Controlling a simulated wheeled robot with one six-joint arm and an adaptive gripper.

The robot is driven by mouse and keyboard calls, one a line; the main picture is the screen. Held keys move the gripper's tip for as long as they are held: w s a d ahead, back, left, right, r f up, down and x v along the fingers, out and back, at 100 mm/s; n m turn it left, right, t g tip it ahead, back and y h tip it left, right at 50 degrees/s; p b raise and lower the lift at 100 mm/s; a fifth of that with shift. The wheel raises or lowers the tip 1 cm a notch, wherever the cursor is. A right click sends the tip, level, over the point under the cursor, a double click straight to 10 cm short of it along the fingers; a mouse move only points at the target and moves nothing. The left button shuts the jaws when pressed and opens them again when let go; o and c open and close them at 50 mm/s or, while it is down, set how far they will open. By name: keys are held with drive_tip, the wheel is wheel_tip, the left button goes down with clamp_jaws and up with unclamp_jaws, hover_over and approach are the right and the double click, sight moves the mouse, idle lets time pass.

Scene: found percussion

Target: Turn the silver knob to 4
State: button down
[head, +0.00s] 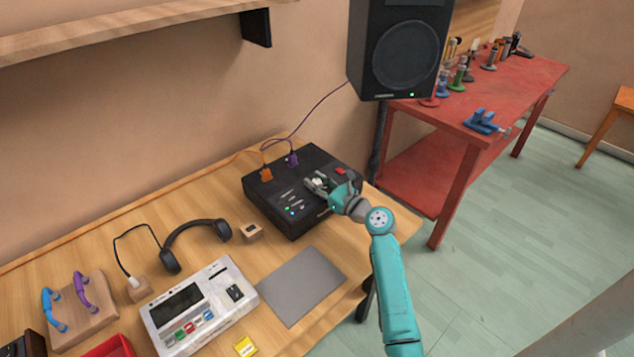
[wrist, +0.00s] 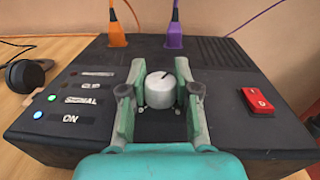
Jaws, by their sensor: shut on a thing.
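The silver knob (wrist: 161,89) sits on top of the black box (wrist: 70,150), with a dark pointer line on its upper face, slanting towards the upper right. No number scale around it is readable. My gripper (wrist: 160,97) is around the knob, one finger on its left side and one on its right, and is shut on it. In the head view my gripper (head: 322,184) reaches over the black box (head: 265,212) from the right and hides the knob.
A red rocker switch (wrist: 258,101) is right of the knob; lit indicators (wrist: 45,106) with labels are left. Orange (wrist: 118,25) and purple (wrist: 174,30) plugs stand at the box's back. Headphones (head: 208,225), a small wooden block (head: 250,232) and a grey mat (head: 302,285) are nearby.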

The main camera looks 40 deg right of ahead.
drive_tip(key=shift+h, duration=0.3)
drive_tip(key=shift+a+m+h, duration=0.1)
drive_tip(key=shift+m+h, duration=0.6)
drive_tip(key=shift+h, duration=0.1)
drive_tip(key=shift+m+h, duration=0.9)
drive_tip(key=shift+h, duration=0.6)
drive_tip(key=c, duration=0.8)
unclamp_jaws()
drive_tip(key=shift+c, duration=0.2)
drive_tip(key=s+a, duration=0.2)
drive_tip(key=s, duration=0.9)
drive_tip(key=shift+s, duration=0.4)
